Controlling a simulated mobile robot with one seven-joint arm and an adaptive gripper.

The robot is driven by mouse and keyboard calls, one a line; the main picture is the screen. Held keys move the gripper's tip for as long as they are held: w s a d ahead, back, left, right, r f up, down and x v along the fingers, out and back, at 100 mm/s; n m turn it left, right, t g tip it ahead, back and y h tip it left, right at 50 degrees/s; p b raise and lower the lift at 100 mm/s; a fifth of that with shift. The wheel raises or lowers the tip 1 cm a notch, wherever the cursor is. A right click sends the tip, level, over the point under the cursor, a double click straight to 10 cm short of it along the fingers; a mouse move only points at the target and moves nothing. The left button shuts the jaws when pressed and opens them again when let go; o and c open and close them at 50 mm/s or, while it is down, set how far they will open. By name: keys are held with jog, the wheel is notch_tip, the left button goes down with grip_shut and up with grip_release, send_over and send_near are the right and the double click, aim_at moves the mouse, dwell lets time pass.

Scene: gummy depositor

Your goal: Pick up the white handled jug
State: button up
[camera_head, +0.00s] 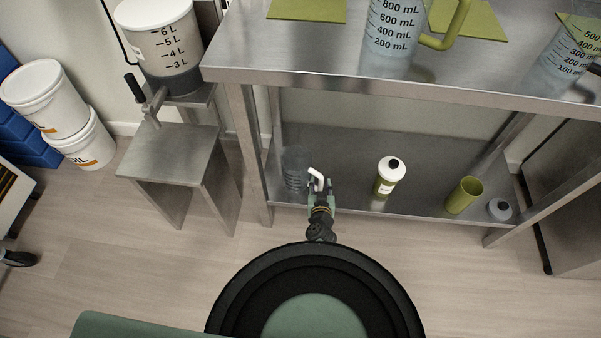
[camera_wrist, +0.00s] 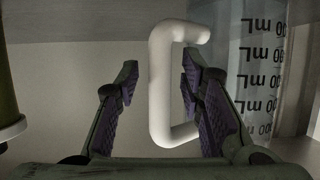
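The white handled jug (camera_head: 296,168) is clear, with a white handle (camera_head: 317,177), and stands at the left end of the lower shelf. My gripper (camera_head: 321,186) is at its handle side. In the wrist view, the jug's clear wall with black mL marks (camera_wrist: 262,70) is at the right, and the white handle (camera_wrist: 160,100) is in the middle. My gripper (camera_wrist: 160,62) is open there. One finger is left of the handle's long bar, the other right of it, by the handle's opening. Gaps show on both sides of the bar.
On the lower shelf (camera_head: 345,150), a white-topped bottle (camera_head: 389,175), a green cup (camera_head: 464,195) and a small grey-white container (camera_head: 500,209) stand to the right. The steel tabletop (camera_head: 300,80) overhangs the shelf, bearing a large green-handled jug (camera_head: 392,45). A table leg (camera_head: 250,155) stands left of the jug.

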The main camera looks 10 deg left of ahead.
grip_shut()
jog(key=shift+w+r, duration=0.1)
jog(key=shift+r, duration=0.05)
dwell(0.6)
